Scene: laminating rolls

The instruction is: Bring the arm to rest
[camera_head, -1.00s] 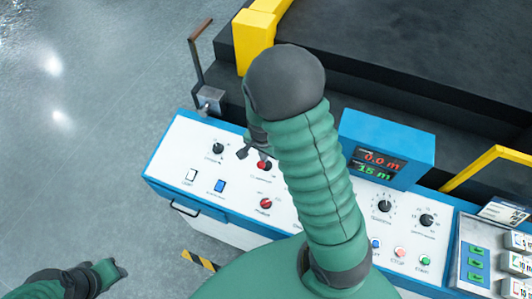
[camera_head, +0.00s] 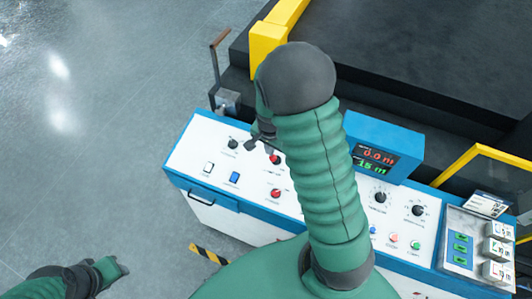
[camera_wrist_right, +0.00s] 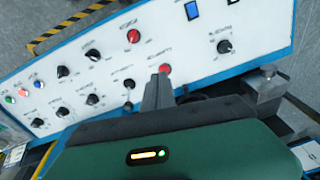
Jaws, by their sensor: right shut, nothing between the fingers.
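My right arm rises across the middle of the head view. Its small dark gripper (camera_head: 262,142) shows beside the forearm, over the white control panel (camera_head: 200,145), and is shut and empty. In the right wrist view, the shut fingers (camera_wrist_right: 158,90) overlap the panel close to a red knob (camera_wrist_right: 165,69). I cannot tell whether they touch it. A green and dark part of my left arm shows at the lower left of the head view; its gripper is not clearly visible.
The blue-edged console holds knobs, buttons and a blue display box (camera_head: 385,140) reading 0.0 m and 15 m. Behind it are a black machine bed (camera_head: 440,70), yellow guards (camera_head: 266,38) and a lever (camera_head: 218,65). Open grey floor (camera_head: 90,130) lies left.

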